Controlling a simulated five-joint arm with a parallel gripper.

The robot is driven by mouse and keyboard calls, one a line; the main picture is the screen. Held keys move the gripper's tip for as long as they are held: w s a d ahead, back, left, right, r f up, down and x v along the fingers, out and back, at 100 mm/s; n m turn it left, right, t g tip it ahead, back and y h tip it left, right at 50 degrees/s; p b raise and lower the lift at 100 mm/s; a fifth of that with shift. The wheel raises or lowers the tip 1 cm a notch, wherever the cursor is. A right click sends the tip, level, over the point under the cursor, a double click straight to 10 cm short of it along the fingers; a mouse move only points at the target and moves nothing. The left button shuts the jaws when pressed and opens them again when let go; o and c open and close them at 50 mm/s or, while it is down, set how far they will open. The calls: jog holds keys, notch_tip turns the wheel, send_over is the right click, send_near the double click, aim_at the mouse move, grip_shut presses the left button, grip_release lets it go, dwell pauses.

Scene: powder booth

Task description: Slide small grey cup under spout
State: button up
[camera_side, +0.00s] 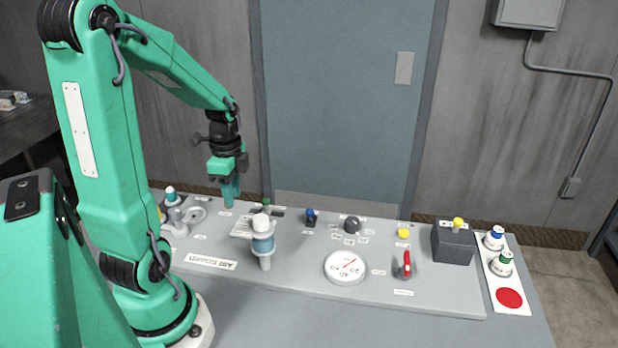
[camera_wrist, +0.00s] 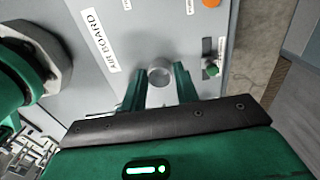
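My gripper (camera_side: 229,200) hangs above the left part of the grey board, fingers pointing down. In the wrist view its two green fingers (camera_wrist: 158,82) are apart. A light grey, round-topped piece (camera_wrist: 160,75) shows between them; I cannot tell whether it is the cup or whether the fingers touch it. In the side view a small grey cup-like piece (camera_side: 176,228) stands among fittings at the board's left end. A white-topped blue cylinder (camera_side: 263,243) has a narrow pale piece below it, perhaps the spout; this is not certain.
The grey board (camera_side: 300,286) carries a white dial (camera_side: 346,267), a red lever (camera_side: 407,264), a dark knob (camera_side: 352,225) and a green knob (camera_wrist: 212,70). A dark box (camera_side: 453,245) and two capped bottles (camera_side: 502,263) stand at the right. The board's front strip is mostly clear.

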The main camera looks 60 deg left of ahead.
jog(key=w+d, duration=0.1)
jog(key=w+f, duration=0.1)
jog(key=w+d, duration=0.1)
jog(key=w, duration=0.1)
jog(key=shift+w+d+f, duration=0.1)
jog(key=shift+d+f, duration=0.1)
jog(key=shift+d, duration=0.1)
jog(key=shift+f, duration=0.15)
jog(key=shift+s+d+f, duration=0.1)
jog(key=shift+f, duration=1.8)
jog(key=shift+s+f, duration=0.1)
jog(key=shift+f, duration=1.75)
grip_shut()
